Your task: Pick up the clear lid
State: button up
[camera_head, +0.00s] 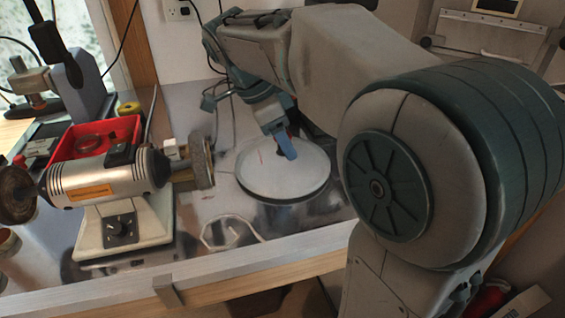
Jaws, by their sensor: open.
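A round, pale, see-through disc with a dark rim, which looks like the clear lid (265,184), lies flat on the metal bench top right of the grinder. My gripper (285,148) reaches down from above over the middle of this lid. Its jaws are open, and one blue finger shows clearly. The fingers and arm hide part of the lid's far side and centre, so I cannot tell whether they touch it. Nothing is seen held.
A bench grinder (108,178) stands left of the lid, its right wheel close to the lid's edge. A red tray (97,136) sits behind it. A clear, angular-outlined item (231,233) lies near the bench's front edge. My arm covers the right side.

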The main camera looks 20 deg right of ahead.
grip_shut()
jog(key=shift+r, duration=0.1)
jog(key=shift+r, duration=0.55)
notch_tip(320, 180, up, 3)
jog(key=shift+p, duration=0.7)
jog(key=s+d+r, duration=0.3)
jog(key=s+r, duration=0.3)
jog(key=s, duration=0.5)
jog(key=shift+d+r+p, duration=0.3)
jog(key=shift+r, duration=0.1)
